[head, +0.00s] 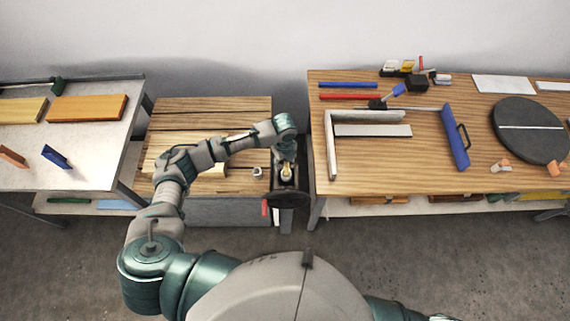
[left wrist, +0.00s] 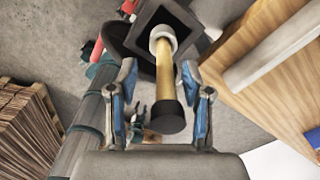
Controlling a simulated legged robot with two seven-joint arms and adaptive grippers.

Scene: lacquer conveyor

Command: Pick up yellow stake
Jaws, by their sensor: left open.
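The yellow stake (left wrist: 165,72) stands between my left gripper's two fingers in the left wrist view. It has a black end (left wrist: 166,117) toward the camera and a pale ring (left wrist: 163,39) at its far end, by a dark square holder (left wrist: 181,19). In the head view the stake (head: 287,170) shows small just below my left gripper (head: 286,152). My left gripper (left wrist: 158,82) is open, with a finger on each side of the stake and visible gaps between. My right gripper is not seen; only part of the right arm shows at the bottom edge.
A wooden bench (head: 290,202) with a grey side stands left of the stake. A wooden table (head: 375,175) with a white angle piece (head: 332,160) and a blue bar (head: 455,140) is close on the right. A round dark plate (head: 290,200) lies below the stake.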

